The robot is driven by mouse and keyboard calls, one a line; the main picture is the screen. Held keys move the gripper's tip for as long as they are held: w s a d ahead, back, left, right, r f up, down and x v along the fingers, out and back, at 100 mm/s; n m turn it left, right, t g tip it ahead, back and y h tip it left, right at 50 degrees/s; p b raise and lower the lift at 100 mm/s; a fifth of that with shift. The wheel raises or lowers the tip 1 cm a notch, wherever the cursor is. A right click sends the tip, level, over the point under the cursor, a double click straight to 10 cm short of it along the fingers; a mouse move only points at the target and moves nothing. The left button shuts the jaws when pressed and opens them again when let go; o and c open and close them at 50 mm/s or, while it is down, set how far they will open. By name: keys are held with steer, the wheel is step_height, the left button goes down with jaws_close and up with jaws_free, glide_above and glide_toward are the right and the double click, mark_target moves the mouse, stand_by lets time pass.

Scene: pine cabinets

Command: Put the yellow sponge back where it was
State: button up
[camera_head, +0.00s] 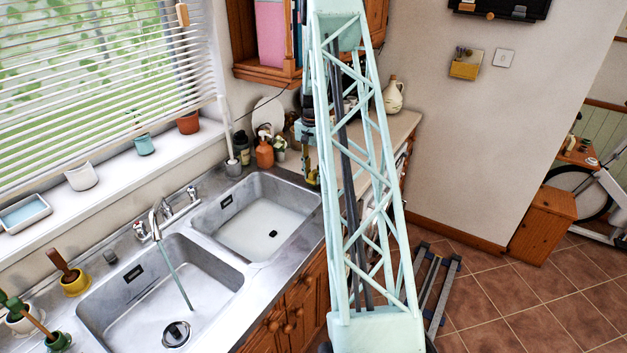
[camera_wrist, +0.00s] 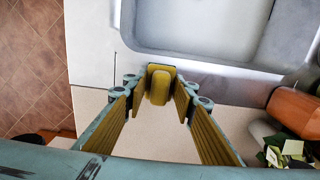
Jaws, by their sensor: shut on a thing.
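The yellow sponge (camera_wrist: 160,88) shows in the wrist view between the fingertips of my gripper (camera_wrist: 158,95). The gripper is shut on it, with its yellow-lined fingers on either side. Below it is the pale counter close to the sink edge; I cannot tell how high it is held. In the head view my gripper (camera_head: 313,177) is at the right end of the sink, pointing down and partly hidden by my lattice column. The sponge cannot be made out clearly there.
The right basin (camera_head: 262,222) and left basin (camera_head: 165,285) lie left of my gripper. An orange soap bottle (camera_head: 264,153) and a small potted plant (camera_head: 279,152) stand close behind it. A shallow blue-white tray (camera_head: 24,214) sits on the windowsill. A wall cabinet (camera_head: 268,72) hangs above.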

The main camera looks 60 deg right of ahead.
mark_target(313, 171)
steer(key=shift+f, duration=1.2)
steer(key=shift+f, duration=0.15)
steer(key=o, duration=1.3)
steer(key=shift+c, duration=0.2)
steer(key=shift+r, duration=0.25)
steer(key=shift+r, duration=5.95)
steer(key=shift+w, duration=0.1)
